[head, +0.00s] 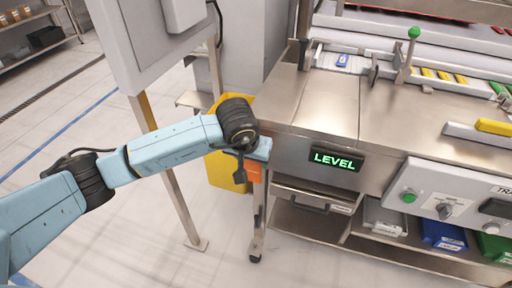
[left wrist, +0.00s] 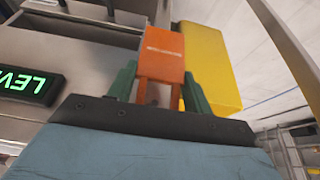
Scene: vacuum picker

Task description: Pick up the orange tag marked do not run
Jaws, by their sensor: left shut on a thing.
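An orange tag (left wrist: 163,55) with a pale line of print, too small to read, sits between the green fingers of my left gripper (left wrist: 157,85) in the left wrist view. The fingers are shut on it from both sides. In the head view the orange tag (head: 253,172) shows partly, at the left end of the steel machine, with my left wrist covering the rest. My left gripper's fingers are mostly hidden there behind the wrist. My right gripper is in neither view.
A yellow bin (head: 222,172) is just behind the tag. The steel machine (head: 300,110) has a lit LEVEL display (head: 335,160), a drawer below and a control panel (head: 440,200) at right. A grey cabinet on legs (head: 160,40) stands behind my left arm. The floor at lower left is clear.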

